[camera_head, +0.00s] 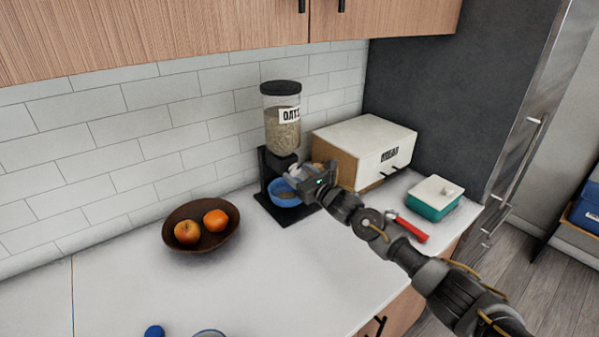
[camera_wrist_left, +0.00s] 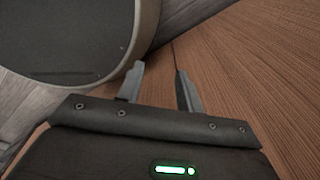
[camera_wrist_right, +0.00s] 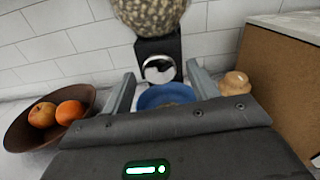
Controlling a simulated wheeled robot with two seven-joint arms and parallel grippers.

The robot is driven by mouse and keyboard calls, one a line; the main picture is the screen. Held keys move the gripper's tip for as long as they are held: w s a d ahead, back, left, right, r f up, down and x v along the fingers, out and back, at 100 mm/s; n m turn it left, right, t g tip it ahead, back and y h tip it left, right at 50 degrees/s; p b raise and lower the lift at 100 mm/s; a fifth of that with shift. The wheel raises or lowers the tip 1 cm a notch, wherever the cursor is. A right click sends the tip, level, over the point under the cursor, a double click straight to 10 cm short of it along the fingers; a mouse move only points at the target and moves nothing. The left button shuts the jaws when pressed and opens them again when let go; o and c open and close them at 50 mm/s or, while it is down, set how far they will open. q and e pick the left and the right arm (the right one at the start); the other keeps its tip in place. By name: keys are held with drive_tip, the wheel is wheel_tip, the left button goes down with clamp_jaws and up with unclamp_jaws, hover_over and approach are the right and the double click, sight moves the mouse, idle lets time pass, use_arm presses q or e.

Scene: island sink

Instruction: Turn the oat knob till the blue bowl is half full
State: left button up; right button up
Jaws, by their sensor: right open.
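The oat dispenser (camera_head: 282,116) stands against the tiled wall, a clear canister with a black lid and an OATS label on a black stand. Its round silver knob (camera_wrist_right: 159,69) shows in the right wrist view, ahead of and between my right fingers. The blue bowl (camera_head: 284,197) sits under the dispenser on the stand's base, with some oats (camera_wrist_right: 170,104) visible inside; the fill level is partly hidden. My right gripper (camera_wrist_right: 160,92) is open and empty, close in front of the knob, apart from it. My left gripper (camera_wrist_left: 158,88) is open and empty, away from the counter scene.
A brown bowl (camera_head: 183,243) with fruit stands to the left. A bread box (camera_head: 362,150) stands just right of the dispenser, with a teal container (camera_head: 433,209) and a red-handled item (camera_head: 411,230) further right. The front counter is mostly clear.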

drive_tip(key=shift+w+a, duration=0.15)
use_arm(q)
drive_tip(key=shift+s, duration=0.3)
use_arm(e)
drive_tip(key=c, duration=1)
drive_tip(key=shift+f+m+b, duration=0.15)
drive_tip(key=shift+m+b, duration=1)
drive_tip(key=shift+m, duration=0.25)
use_arm(q)
drive_tip(key=shift+f+b, duration=0.9)
drive_tip(key=shift+f, duration=1.15)
use_arm(e)
drive_tip(key=shift+m, duration=2)
drive_tip(key=o, duration=1)
